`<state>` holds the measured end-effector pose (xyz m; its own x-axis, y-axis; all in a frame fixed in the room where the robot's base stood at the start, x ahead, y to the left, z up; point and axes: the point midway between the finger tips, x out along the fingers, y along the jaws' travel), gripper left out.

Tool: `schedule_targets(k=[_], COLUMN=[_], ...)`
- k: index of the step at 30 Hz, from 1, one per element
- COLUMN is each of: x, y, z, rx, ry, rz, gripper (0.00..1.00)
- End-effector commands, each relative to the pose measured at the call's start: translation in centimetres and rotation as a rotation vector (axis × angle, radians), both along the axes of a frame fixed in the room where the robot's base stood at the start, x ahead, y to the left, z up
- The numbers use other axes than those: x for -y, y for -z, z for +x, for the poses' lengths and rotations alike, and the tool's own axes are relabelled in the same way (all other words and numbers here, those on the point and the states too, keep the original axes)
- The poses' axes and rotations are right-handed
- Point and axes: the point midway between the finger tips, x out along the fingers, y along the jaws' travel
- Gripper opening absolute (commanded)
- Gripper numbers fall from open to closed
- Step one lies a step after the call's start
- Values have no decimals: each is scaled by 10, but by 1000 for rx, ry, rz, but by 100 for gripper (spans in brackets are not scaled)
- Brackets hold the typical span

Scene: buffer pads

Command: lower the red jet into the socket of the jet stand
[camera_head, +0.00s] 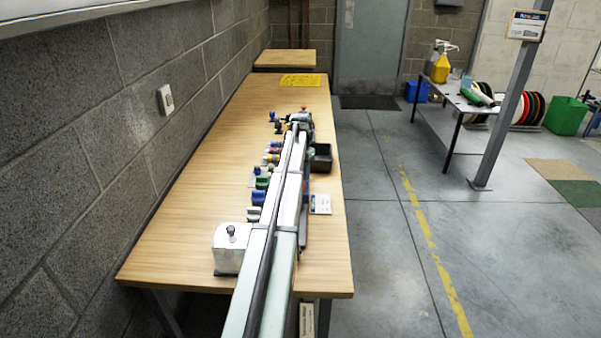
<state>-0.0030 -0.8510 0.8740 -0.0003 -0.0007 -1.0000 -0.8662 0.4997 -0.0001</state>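My arm reaches away from the camera along the wooden table, and its far end is around my gripper (301,120). The fingers are too small and too covered by my arm to show whether they are open or shut. A tiny red spot (304,107) shows just beyond the arm's end; I cannot tell whether it is the red jet or what it touches. Small coloured parts, some red, sit left of the arm near the middle of the table. I cannot pick out the jet stand or its socket for certain among these small things.
The wooden table (190,215) runs along a block wall on the left, with its left side mostly bare. A silver box (231,246) stands at the near end. A dark open bin (321,160) and a white card (321,204) lie right of my arm. A yellow sheet (300,80) lies at the far end.

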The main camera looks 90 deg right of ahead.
Motion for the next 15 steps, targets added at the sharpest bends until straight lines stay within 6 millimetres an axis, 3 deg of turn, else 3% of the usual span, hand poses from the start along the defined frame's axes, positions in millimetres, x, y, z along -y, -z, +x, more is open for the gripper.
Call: schedule_targets(k=[15], x=[0], y=[6], z=[0], rx=[0], ry=[0], rz=[0], gripper=[10])
